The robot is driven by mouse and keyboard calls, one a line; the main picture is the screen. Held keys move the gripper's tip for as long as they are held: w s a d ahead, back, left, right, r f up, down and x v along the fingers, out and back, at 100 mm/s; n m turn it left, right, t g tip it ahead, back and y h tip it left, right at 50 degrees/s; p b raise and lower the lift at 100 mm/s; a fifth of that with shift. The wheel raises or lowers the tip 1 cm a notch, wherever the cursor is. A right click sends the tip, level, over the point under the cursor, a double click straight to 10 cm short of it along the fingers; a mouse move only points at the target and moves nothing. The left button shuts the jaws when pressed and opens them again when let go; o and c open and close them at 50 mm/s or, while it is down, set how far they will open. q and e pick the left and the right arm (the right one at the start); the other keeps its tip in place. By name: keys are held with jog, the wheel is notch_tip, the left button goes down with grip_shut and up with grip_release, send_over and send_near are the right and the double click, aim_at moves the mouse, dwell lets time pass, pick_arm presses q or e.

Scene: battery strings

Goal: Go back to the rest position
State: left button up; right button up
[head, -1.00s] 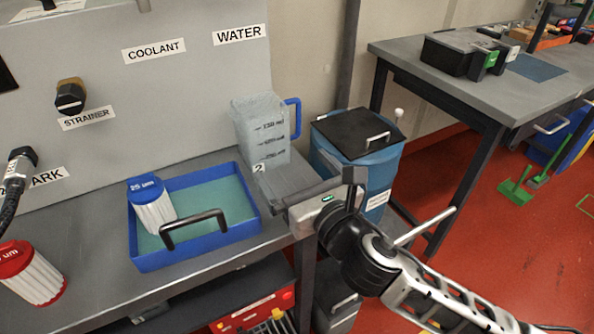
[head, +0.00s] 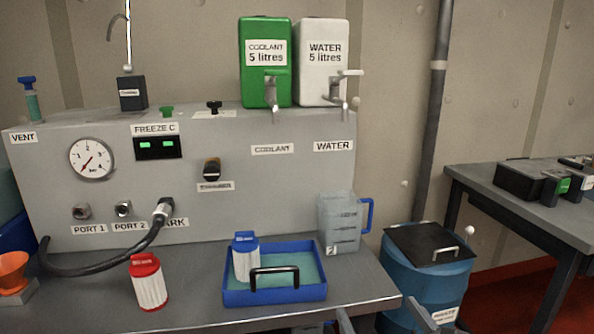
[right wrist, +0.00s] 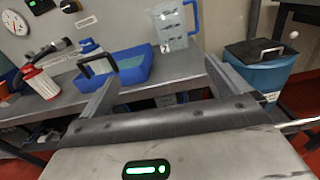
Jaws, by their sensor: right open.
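My right gripper (head: 379,316) shows at the bottom edge of the head view, in front of the bench's right end. Its jaws are apart and empty; in the right wrist view the two fingers of the gripper (right wrist: 160,80) point toward the bench with nothing between them. Most of the right arm is out of the head view. My left gripper is not in view.
The bench holds a blue tray (head: 237,297) with a blue-topped filter (head: 245,262), a red-topped filter (head: 149,286) and a jug (head: 338,226). A blue bin (head: 440,283) stands right of the bench. A second table (head: 470,182) is further right.

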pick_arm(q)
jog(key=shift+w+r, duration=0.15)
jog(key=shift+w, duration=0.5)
pick_arm(e)
jog(key=s+f+m+g, duration=0.2)
jog(key=s+f+m, duration=0.2)
jog(key=f+m, duration=0.3)
jog(key=s+f+m+g, duration=0.2)
jog(key=s+f+m, duration=0.3)
jog(key=m, duration=1.1)
jog(key=s+d+f+m+g, duration=0.1)
jog(key=s+f+m+g, duration=0.2)
jog(key=f+m, duration=0.6)
jog(key=s+m, duration=0.2)
jog(key=m, duration=0.1)
jog(key=shift+s+f, duration=0.2)
jog(key=shift+f, duration=0.05)
